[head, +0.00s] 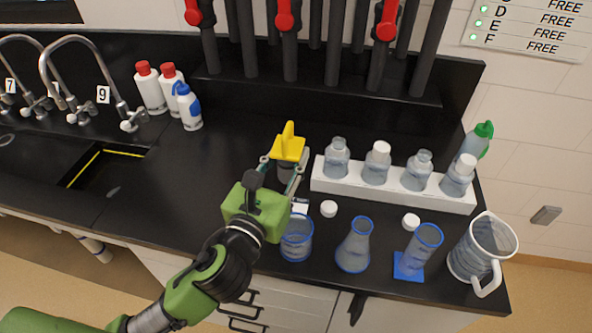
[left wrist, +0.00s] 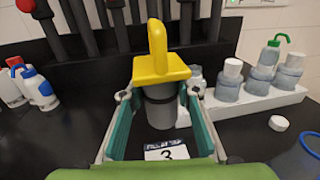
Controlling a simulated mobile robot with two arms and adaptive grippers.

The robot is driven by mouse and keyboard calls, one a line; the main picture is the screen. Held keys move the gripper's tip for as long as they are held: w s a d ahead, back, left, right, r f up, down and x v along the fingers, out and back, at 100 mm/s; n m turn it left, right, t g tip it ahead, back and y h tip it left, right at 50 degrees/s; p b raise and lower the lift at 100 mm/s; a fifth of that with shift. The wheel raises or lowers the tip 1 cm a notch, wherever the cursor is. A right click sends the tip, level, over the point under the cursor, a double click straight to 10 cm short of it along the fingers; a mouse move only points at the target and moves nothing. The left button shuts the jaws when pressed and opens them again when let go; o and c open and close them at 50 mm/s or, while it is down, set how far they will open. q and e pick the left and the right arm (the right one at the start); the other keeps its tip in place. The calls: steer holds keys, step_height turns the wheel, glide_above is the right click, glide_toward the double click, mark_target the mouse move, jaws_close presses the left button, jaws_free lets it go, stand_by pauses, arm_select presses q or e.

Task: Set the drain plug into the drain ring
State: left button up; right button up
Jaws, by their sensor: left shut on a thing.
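The drain plug (head: 289,150) has a yellow plate with an upright yellow grip and a grey round body below; it also shows in the left wrist view (left wrist: 160,68). My left gripper (head: 282,172) is shut on its grey body, with one finger on each side. The plug is upright over the black counter; I cannot tell whether it touches it. The sink (head: 98,165) at the left has a yellow line along its inner edge. A small grey spot shows low in it, but I cannot make out a drain ring. My right gripper is out of view.
A white rack (head: 395,187) with several bottles stands right of the plug. A beaker (head: 296,240), flask (head: 354,247), blue-rimmed cylinder (head: 418,252) and jug (head: 482,250) line the front edge. The counter between plug and sink is clear.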

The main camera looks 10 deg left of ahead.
arm_select(q)
steer(key=w+a+f, duration=0.1)
steer(key=w+f, duration=0.1)
steer(key=w, duration=0.1)
steer(key=w+a+f, duration=0.1)
steer(key=w+f, duration=0.2)
steer(key=w+a+f, duration=0.2)
steer(key=w+f, duration=0.1)
steer(key=shift+w+b, duration=0.25)
steer(key=shift+b, duration=0.15)
step_height(320, 180, down, 3)
steer(key=shift+w+a+f, duration=0.1)
steer(key=shift+w, duration=0.05)
steer(key=shift+f, duration=0.15)
steer(key=shift+f+b, duration=0.15)
steer(key=shift+b, duration=0.25)
steer(key=o, duration=1.3)
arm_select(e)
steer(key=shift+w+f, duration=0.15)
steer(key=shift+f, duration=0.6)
